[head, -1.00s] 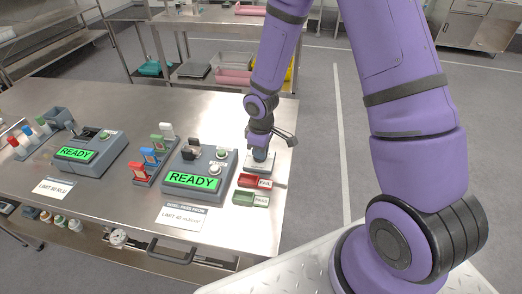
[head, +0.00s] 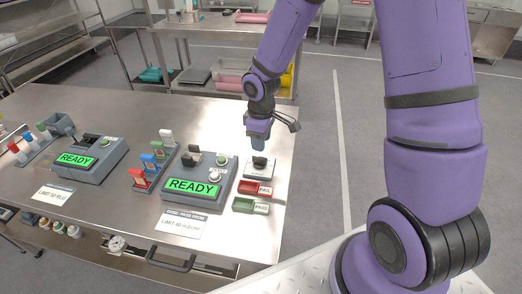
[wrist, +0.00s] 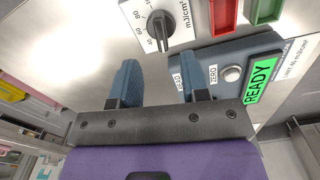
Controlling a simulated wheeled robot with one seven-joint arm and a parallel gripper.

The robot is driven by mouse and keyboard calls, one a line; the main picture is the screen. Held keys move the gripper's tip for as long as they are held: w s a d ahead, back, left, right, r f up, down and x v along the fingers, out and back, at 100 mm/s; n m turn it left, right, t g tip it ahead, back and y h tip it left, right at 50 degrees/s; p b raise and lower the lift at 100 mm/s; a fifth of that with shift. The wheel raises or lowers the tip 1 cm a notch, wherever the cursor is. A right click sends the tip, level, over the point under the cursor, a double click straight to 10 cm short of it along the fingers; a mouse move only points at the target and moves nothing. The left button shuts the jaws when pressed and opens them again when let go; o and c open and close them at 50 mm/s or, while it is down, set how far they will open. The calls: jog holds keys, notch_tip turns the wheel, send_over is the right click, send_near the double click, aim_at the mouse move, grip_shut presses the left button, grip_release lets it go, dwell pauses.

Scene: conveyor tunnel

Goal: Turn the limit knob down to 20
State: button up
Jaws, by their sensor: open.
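The limit knob (head: 260,162) is a black knob on a small pale plate at the right side of the steel table. In the wrist view the knob (wrist: 160,24) sits on a white dial face (wrist: 134,14) with printed numbers and "mJ/cm²". Its pointer bar faces the lower part of that picture, near the 40 mark; the exact reading is too small to tell. My gripper (head: 258,143) is above the knob, apart from it. In the wrist view its two blue fingers (wrist: 154,78) are spread with nothing between them.
A grey tester (head: 198,180) with a green READY screen stands left of the knob. A red FAIL tray (head: 247,188) and a green PASS tray (head: 243,205) lie in front of it. A rack of coloured pieces (head: 150,165) and a second READY unit (head: 88,157) are farther left.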

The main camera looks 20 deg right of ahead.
aim_at(261, 157)
jog(key=shift+r, duration=1.7)
